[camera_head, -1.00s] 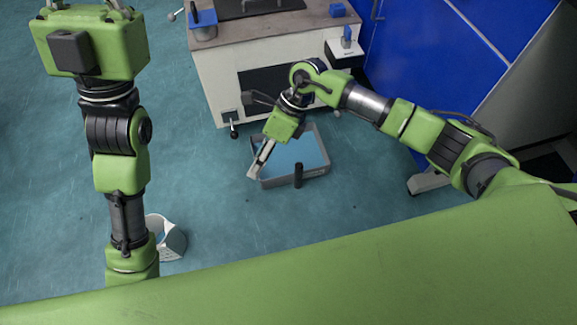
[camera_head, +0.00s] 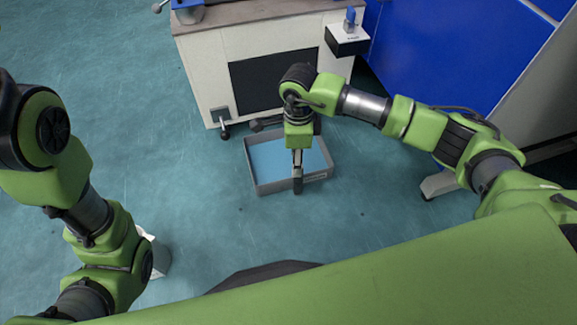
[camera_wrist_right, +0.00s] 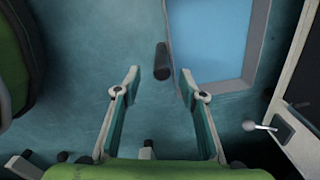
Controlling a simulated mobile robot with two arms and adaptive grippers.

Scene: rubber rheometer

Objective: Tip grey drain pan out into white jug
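The grey drain pan (camera_head: 272,188) stands on the floor with blue liquid inside. A short black handle (camera_head: 297,187) sticks out from its front side. My right gripper (camera_head: 297,172) points down at that front edge. In the right wrist view, the right gripper (camera_wrist_right: 160,78) is open, its fingertips on either side of the line to the black handle (camera_wrist_right: 161,61), which shows just beyond them, with no contact visible. The pan (camera_wrist_right: 247,70) lies to the right there. The white jug (camera_head: 157,262) stands on the floor at lower left, mostly hidden by my left arm. My left gripper is out of view.
A blue panel (camera_head: 430,55) rises at the back right. The floor (camera_head: 195,190) between jug and pan is clear.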

